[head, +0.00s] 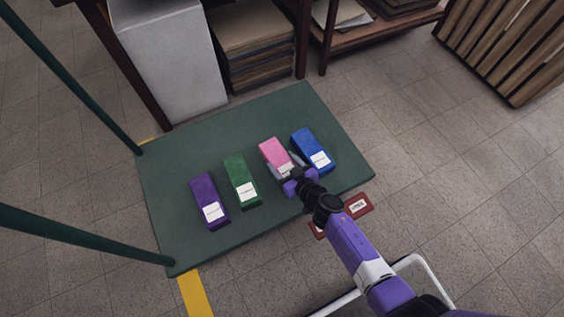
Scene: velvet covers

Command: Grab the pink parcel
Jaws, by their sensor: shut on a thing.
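The pink parcel (272,149) lies on the green platform (190,144), third from the left in a row of parcels, with a white label on its near end. My gripper (286,170) is at the near end of the pink parcel, with its jaws shut on it. The gripper and wrist hide part of that near end. I cannot tell whether the parcel is lifted off the platform.
A blue parcel (306,143) lies close on the right; green (237,173) and purple (205,189) parcels lie left. Green poles (75,236) rise at the platform's left. A red labelled item (359,206) is on the floor. A grey box (170,60) stands behind.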

